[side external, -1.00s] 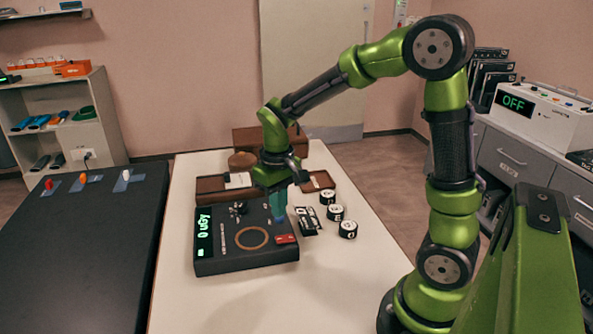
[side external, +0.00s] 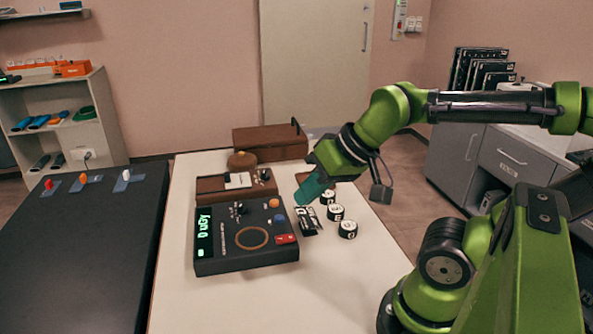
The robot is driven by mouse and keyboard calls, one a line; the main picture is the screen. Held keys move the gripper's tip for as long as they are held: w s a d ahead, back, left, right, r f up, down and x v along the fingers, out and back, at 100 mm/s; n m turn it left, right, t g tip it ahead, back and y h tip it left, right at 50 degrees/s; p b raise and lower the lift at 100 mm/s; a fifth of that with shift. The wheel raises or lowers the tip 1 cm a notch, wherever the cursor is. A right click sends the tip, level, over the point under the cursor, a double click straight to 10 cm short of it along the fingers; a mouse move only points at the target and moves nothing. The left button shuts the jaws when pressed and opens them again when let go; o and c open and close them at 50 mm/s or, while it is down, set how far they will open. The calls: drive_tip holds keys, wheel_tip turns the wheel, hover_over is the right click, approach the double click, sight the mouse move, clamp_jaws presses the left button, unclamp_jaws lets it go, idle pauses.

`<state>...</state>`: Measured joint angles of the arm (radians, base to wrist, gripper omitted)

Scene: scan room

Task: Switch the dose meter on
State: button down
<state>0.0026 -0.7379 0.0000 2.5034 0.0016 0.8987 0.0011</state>
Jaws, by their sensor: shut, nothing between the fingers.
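The dose meter (side external: 245,260) is a flat black box on the white table. Its display (side external: 204,235) is lit green and reads "0 uGy". On its top I see a tan ring, a black knob (side external: 239,209), an orange button (side external: 274,203), a blue button (side external: 279,218) and a red switch or label (side external: 286,239). My gripper (side external: 303,199) is tilted, with its teal fingers shut and empty. It is behind and right of the meter, apart from it, near the small black packets (side external: 308,221).
Three black-and-white round pots (side external: 336,213) stand right of the packets. Brown wooden boxes (side external: 270,145) stand at the table's back. A dark bench (side external: 90,250) with coloured pegs stands left. The table's front (side external: 300,300) is clear.

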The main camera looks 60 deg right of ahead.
drive_tip(key=shift+r, duration=0.2)
drive_tip(key=w+d+f+n+g+h, duration=0.1)
drive_tip(key=w+d+f+n+g, duration=0.1)
drive_tip(key=n, duration=1.3)
drive_tip(key=w+d+f+n+g+h, duration=0.1)
drive_tip(key=w+d+n+g, duration=0.4)
drive_tip(key=n, duration=1.1)
drive_tip(key=shift+w+d+f, duration=0.4)
drive_tip(key=shift+w+f, duration=0.25)
drive_tip(key=shift+w, duration=0.4)
